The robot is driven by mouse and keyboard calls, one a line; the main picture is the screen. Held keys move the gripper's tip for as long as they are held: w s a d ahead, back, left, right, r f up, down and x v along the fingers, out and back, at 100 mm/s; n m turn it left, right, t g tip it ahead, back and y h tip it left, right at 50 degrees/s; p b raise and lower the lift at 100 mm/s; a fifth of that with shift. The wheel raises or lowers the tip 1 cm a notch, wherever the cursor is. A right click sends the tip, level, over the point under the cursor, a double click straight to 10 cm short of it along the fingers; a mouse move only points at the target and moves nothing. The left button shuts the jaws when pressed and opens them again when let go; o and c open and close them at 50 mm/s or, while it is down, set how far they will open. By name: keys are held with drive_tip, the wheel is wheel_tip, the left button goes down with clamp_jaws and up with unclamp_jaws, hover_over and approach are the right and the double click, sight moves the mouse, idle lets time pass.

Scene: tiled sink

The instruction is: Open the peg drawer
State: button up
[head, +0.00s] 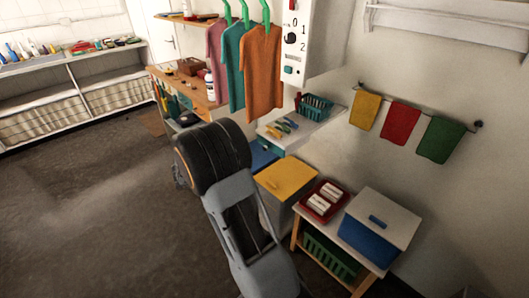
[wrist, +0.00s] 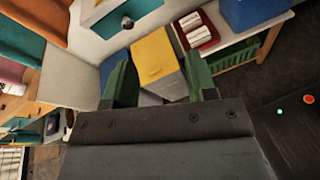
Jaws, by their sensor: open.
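A small white wall shelf (head: 312,124) holds several coloured pegs (head: 283,126) in the head view. The knob lies beyond the fingers, up and to the left in the picture, and is not touched. My arm hides the gripper in the head view.
A bin with a yellow lid (head: 287,178) stands below the shelf. To its right, a low bench (head: 303,212) carries a red tray (head: 318,209) and a blue box (head: 368,241). Coloured shirts (head: 263,70) hang left of the shelf. Floor at left is clear.

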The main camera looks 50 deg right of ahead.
sight(264, 148)
drive_tip(key=w+d+f+n+t+h, duration=0.2)
drive_tip(key=w+d+f+n+h, duration=0.2)
drive_tip(key=f+n, duration=0.1)
drive_tip(key=d, duration=0.4)
drive_tip(key=d+p, duration=0.1)
drive_tip(key=d, duration=0.3)
drive_tip(key=d+p, duration=0.1)
drive_tip(key=d, duration=0.4)
drive_tip(key=shift+s+r, duration=0.2)
drive_tip(key=shift+s, duration=0.05)
drive_tip(key=shift+a, duration=0.1)
clamp_jaws()
